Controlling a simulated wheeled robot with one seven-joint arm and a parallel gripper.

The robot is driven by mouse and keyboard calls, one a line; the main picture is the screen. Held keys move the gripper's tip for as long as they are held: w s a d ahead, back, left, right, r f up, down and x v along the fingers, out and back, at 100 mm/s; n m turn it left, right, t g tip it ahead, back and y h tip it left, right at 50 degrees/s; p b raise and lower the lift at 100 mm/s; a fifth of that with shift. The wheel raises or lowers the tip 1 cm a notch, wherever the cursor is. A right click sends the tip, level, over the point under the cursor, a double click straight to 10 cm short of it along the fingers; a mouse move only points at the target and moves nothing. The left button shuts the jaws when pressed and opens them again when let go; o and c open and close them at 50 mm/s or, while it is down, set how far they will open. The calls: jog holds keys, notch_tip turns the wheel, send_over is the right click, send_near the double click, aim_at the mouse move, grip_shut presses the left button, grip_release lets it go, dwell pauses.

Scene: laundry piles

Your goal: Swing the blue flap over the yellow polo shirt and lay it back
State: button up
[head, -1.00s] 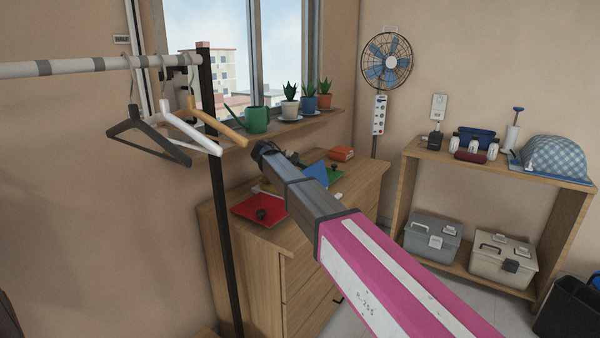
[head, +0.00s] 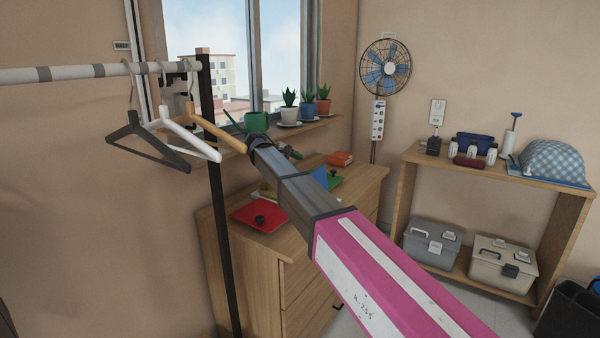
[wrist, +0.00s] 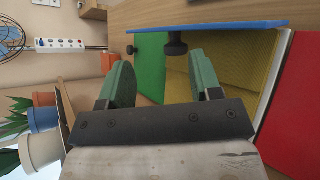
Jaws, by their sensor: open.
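The blue flap (wrist: 215,27) shows nearly edge-on at the top of the wrist view, with a black knob (wrist: 176,46) on its near face. Part of it stands up beside my arm in the head view (head: 320,176). Yellow cloth (wrist: 255,68), which looks like the polo shirt, lies beyond my fingers, partly hidden by them. My gripper (wrist: 162,78) is open and empty; the knob appears between its fingers in the picture, farther off and apart from them. In the head view the fingers are mostly hidden behind my arm.
A red flap (head: 259,212) and a green flap (wrist: 150,65), each with a knob, lie on the wooden dresser (head: 262,265). Hangers (head: 185,140) hang at left.

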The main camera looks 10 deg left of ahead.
jog(key=s+a+r, duration=0.4)
jog(key=s+r, duration=0.1)
jog(key=s, duration=0.2)
jog(key=shift+s, duration=0.3)
jog(key=shift+a+r, duration=0.1)
jog(key=shift+s, duration=0.1)
